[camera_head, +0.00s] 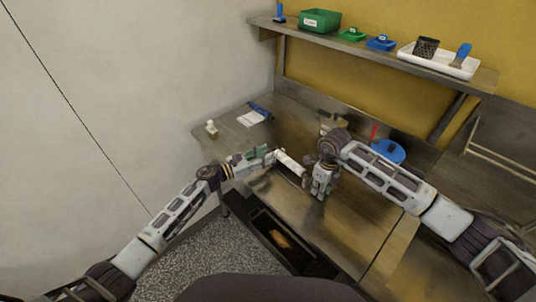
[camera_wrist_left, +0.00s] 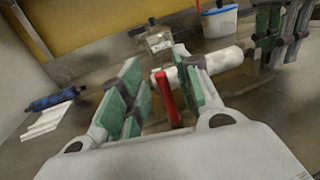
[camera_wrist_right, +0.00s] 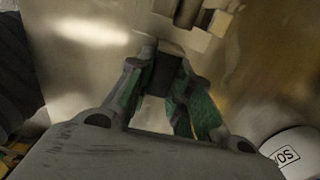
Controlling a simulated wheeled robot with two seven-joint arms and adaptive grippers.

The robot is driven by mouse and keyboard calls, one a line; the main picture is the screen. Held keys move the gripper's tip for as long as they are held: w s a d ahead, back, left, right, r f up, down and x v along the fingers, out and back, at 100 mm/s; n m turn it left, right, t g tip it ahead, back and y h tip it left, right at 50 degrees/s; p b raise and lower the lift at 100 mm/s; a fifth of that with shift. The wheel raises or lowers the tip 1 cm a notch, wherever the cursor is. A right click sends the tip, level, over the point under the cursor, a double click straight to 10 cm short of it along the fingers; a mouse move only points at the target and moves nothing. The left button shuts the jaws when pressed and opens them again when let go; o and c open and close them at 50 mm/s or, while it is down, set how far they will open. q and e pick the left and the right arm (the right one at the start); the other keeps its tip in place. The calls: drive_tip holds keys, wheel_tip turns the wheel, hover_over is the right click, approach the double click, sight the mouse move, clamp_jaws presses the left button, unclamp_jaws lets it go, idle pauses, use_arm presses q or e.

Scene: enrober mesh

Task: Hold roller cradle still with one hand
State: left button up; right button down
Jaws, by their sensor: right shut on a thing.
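A white roller (camera_head: 290,163) lies between my two grippers over the steel table; it also shows in the left wrist view (camera_wrist_left: 218,62). My left gripper (camera_head: 272,156) is open at the roller's left end. In the left wrist view a red handle (camera_wrist_left: 166,97) stands between its green pads, with gaps on both sides. My right gripper (camera_head: 320,188) is at the roller's right end, pointing down. In the right wrist view it is shut on a dark block (camera_wrist_right: 166,72), seemingly part of the roller cradle. Most of the cradle is hidden by my grippers.
A dark open tray (camera_head: 268,222) is below the front edge. A shelf (camera_head: 385,58) holds bins.

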use_arm(q)
drive_tip(key=shift+x, duration=0.85)
clamp_jaws()
